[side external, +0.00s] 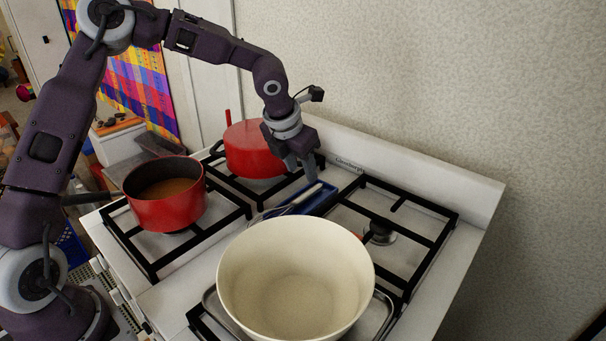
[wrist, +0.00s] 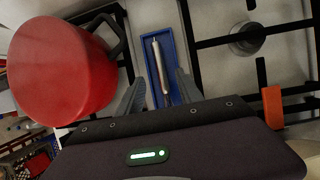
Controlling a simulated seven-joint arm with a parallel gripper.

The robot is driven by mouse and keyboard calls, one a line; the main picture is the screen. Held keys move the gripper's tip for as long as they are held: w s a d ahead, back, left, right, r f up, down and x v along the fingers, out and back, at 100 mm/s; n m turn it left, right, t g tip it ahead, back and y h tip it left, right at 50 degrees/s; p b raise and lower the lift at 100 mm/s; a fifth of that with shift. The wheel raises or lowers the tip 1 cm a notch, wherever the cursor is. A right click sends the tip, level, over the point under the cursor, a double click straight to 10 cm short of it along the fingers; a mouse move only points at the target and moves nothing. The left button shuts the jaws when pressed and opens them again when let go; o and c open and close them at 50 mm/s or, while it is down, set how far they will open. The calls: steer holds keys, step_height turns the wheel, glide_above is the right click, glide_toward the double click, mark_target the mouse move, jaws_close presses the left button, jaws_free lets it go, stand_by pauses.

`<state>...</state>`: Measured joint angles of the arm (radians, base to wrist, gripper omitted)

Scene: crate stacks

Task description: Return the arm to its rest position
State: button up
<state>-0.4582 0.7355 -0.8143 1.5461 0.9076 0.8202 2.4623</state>
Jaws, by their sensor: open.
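My gripper (side external: 304,172) is open and points down above the middle of the stove, over a blue tray (side external: 322,204). In the wrist view the gripper's (wrist: 160,88) two grey fingers are spread apart, with nothing held between them. The blue tray (wrist: 177,20) lies beyond and between the fingers, holding a whisk (wrist: 161,62) with a pale handle. In the side view the whisk (side external: 299,199) lies along the tray, its wire end toward the cream bowl. My arm reaches out from the left, bent over the stove.
An open red saucepan (side external: 165,207) with brown contents stands on the left burner. A large cream bowl (side external: 240,270) stands in front. A wall rises behind.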

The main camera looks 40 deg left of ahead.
stand_by(0.3)
steer(key=s+r+n+y, duration=0.1)
steer(key=s+r+n, duration=0.5)
steer(key=s+n, duration=0.35)
steer(key=s+r+n+y, duration=0.2)
steer(key=s+r+n, duration=0.4)
steer(key=s+n, duration=0.35)
steer(key=s+d+n+t+h, duration=0.1)
steer(key=s+d+n+h, duration=0.1)
steer(key=s+n, duration=1.4)
steer(key=shift+n+h, duration=0.5)
steer(key=shift+h, duration=0.4)
